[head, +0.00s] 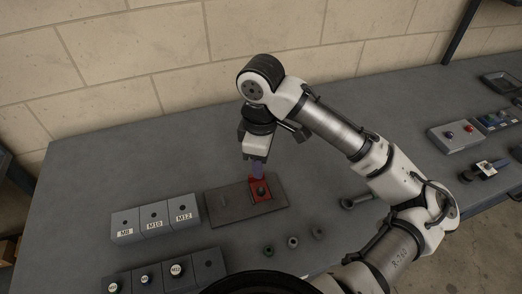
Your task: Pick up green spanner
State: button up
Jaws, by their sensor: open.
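The gripper is open. I cannot make out a clearly green spanner. A grey, spanner-like piece (354,202) lies right of the plate, its right end partly hidden by my arm.
Grey blocks labelled M8, M10 and M12 (155,221) stand left of the plate. More labelled blocks (176,268) are in front. Three small rings or nuts (293,242) lie on the bench (105,178). The back-left bench is clear.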

aim_at(373, 196)
jog(key=z, duration=0.85)
jog(key=k+l+u, duration=0.1)
jog(key=l, duration=0.2)
jog(key=k+l+u, duration=0.15)
jog(key=i+l, duration=0.05)
jog(key=l, duration=0.1)
